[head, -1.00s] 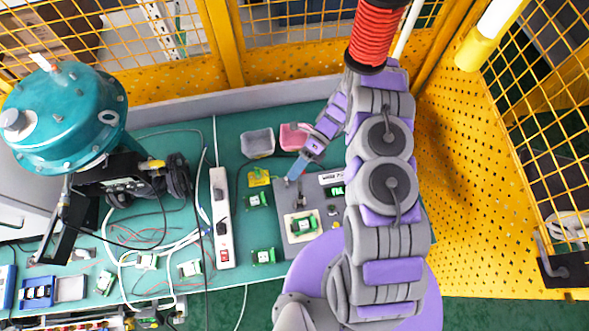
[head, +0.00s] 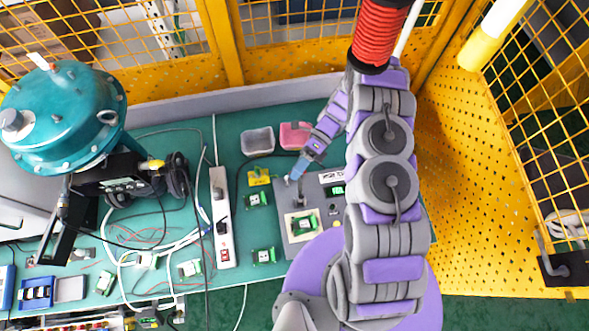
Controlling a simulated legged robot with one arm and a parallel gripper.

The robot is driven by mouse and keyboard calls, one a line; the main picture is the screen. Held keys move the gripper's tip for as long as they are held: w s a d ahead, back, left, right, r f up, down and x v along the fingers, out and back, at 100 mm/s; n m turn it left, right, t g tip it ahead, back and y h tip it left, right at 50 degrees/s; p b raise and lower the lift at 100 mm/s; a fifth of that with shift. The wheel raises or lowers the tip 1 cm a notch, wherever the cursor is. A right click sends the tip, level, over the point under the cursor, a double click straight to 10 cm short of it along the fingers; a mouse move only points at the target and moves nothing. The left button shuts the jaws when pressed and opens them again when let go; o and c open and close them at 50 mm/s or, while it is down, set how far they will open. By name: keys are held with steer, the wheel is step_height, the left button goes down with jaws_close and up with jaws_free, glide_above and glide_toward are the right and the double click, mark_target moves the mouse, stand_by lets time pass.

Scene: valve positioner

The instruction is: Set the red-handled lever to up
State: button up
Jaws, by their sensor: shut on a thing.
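My gripper (head: 297,172) is at the end of my purple and grey arm, low over the upper left part of a grey panel (head: 284,222) on the green bench. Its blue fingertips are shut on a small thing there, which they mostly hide. A short pale metal piece (head: 288,181) shows just beside the tips. I cannot make out a red handle, so I cannot tell the lever's position. The panel also carries a green circuit board (head: 303,224) on a light base and a labelled block (head: 332,177).
A grey bin (head: 257,141) and a pink bin (head: 294,135) stand behind my gripper. A white power strip (head: 221,217), small green boards and loose cables lie to the left. A teal valve actuator (head: 63,117) stands at far left. Yellow mesh fencing encloses the back and right.

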steer(key=v, duration=1.1)
steer(key=shift+w+b, duration=0.3)
steer(key=shift+w, duration=0.05)
steer(key=shift+d, duration=0.3)
steer(key=shift+a, duration=0.1)
